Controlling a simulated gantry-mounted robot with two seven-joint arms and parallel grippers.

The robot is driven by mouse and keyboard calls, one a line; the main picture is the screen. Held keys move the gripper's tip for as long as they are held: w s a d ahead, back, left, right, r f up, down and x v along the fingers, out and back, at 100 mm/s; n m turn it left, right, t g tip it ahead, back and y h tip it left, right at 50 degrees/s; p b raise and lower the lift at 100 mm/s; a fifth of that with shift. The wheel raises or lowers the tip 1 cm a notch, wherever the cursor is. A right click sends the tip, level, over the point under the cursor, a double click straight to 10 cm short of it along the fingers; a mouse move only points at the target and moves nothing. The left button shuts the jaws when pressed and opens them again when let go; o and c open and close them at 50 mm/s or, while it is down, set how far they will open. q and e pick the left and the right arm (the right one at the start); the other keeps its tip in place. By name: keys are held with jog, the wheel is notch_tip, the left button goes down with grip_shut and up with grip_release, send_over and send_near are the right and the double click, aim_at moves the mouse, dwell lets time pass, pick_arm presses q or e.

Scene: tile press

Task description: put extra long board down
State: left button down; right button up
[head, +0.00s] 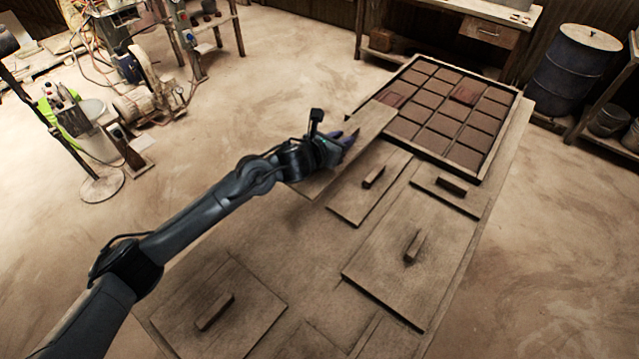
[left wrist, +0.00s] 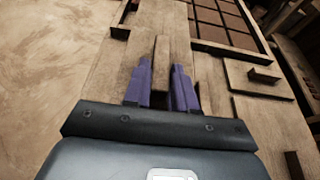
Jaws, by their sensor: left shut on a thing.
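The extra long board (head: 366,128) is a long, narrow wooden plank at the left edge of the table, beside the near left corner of the tile tray. My left gripper (head: 348,140) is over its middle, and the hand hides part of it. In the left wrist view the purple fingers (left wrist: 161,88) are shut on the board's raised wooden handle (left wrist: 161,62), with the board (left wrist: 188,52) spread beneath them. I cannot tell whether the board touches the table or hangs just above it. My right gripper is not in view.
A framed tray (head: 483,165) of brown tiles lies at the table's far end. Several other handled boards lie on the table: one beside the held board (head: 350,208), a small one (head: 470,203), a large one (head: 385,285) and one near the front (head: 255,300). Bare table (head: 310,245) shows between them.

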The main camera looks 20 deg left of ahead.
pick_arm(q)
jog(key=s+a+f, duration=0.2)
jog(key=s+a+f+b, duration=0.1)
jog(key=s+a+f, duration=0.1)
jog(key=s+a, duration=0.1)
jog(key=shift+a, duration=0.1)
jog(key=shift+f+b, duration=0.7)
jog(key=shift+f, duration=1.4)
jog(key=shift+f, duration=0.1)
jog(key=c, duration=0.9)
grip_release()
jog(key=shift+f, duration=0.1)
